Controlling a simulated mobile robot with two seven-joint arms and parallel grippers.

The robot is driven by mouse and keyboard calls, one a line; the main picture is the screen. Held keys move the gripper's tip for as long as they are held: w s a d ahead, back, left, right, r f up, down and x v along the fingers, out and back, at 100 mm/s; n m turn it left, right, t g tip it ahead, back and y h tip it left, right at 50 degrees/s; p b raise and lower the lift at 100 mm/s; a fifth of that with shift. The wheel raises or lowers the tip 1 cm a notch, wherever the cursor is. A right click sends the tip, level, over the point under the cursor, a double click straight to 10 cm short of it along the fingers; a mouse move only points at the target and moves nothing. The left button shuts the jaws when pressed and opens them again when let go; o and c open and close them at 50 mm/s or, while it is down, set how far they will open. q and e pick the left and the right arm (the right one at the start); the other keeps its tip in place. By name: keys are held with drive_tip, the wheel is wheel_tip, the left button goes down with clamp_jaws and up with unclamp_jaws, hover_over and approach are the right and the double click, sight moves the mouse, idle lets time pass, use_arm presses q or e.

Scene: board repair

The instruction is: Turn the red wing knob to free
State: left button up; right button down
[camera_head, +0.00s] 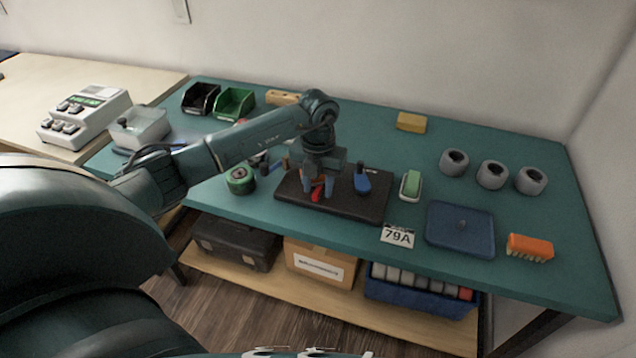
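The red wing knob (317,193) sits on the dark board (361,207) near the front middle of the green table. My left gripper (318,192) points straight down over it, with its blue-tipped fingers apart on either side of the knob. Whether the fingers touch the knob cannot be made out. The gripper body hides the knob's upper part. A blue knob or handle (362,181) stands on the same board to the right. My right gripper is not clearly in view.
A green tape roll (241,180) is left of the board, and a green-topped block (411,185) is right of it. A 79A card (397,236), a blue lid (460,230) and an orange brush (529,247) lie to the right. Grey rolls (491,174) stand behind them.

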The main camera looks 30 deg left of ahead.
use_arm(q)
drive_tip(key=shift+c, duration=0.4)
clamp_jaws()
